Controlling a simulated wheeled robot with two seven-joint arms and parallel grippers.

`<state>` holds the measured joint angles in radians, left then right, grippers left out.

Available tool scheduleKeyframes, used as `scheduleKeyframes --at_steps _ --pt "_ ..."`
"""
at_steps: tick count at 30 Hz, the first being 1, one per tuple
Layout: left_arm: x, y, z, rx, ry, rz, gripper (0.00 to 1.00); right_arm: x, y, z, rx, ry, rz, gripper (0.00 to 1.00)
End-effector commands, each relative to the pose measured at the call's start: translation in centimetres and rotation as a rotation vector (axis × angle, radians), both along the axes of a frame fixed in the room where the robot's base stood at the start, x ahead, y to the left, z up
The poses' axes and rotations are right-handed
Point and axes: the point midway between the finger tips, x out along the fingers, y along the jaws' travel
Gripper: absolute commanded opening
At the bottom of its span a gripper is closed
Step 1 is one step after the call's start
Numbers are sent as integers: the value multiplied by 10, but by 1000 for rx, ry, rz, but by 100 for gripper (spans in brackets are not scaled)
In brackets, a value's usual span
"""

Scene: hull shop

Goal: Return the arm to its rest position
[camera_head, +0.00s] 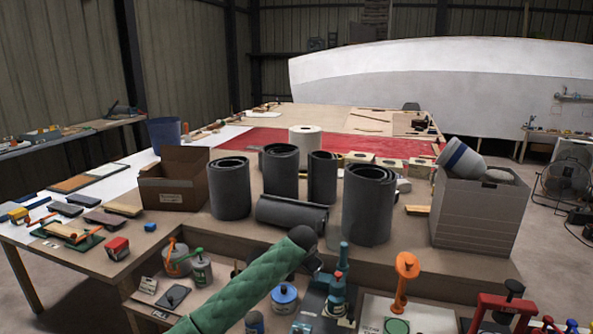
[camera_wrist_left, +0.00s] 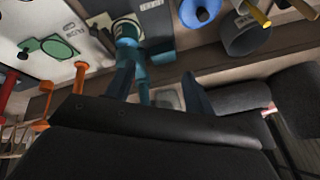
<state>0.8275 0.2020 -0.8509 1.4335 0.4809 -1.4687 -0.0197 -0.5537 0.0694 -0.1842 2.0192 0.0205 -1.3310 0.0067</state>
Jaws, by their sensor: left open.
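My left arm (camera_head: 245,295), in a green quilted sleeve with a black end, reaches in from the lower left of the head view. My left gripper (camera_head: 316,264) is small and dark there, partly hidden by the wrist, over the lower shelf in front of the bench. In the left wrist view my gripper (camera_wrist_left: 160,86) shows two dark fingers spread apart, with nothing visibly held between them. A teal tool (camera_head: 339,285) stands close to the gripper in the head view; it also shows beyond the fingers in the wrist view (camera_wrist_left: 127,35). My right gripper is not in view.
Several dark rolls (camera_head: 369,205) stand on the bench, and one lies flat (camera_head: 291,215). A cardboard box (camera_head: 174,192) stands left, a grey bin (camera_head: 474,222) right. The lower shelf holds a blue-topped can (camera_head: 285,297), an orange-handled tool (camera_head: 404,280) and a red clamp (camera_head: 503,305).

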Motion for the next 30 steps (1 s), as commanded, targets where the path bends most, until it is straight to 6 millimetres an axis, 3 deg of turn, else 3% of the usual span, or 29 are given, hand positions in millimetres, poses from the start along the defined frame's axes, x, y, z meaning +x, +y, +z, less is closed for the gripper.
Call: scheduleKeyframes --at_steps 1,4,12,20,30 --pt "-1 -3 15 -23 -43 1 54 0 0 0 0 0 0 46" --pt "-5 -4 35 -66 -115 16 54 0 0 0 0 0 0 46" --pt "-29 8 44 -154 -212 68 54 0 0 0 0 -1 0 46" --pt "-70 40 17 -227 -250 157 54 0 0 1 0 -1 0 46" --pt "-140 93 -50 -269 -221 288 54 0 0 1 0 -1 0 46"
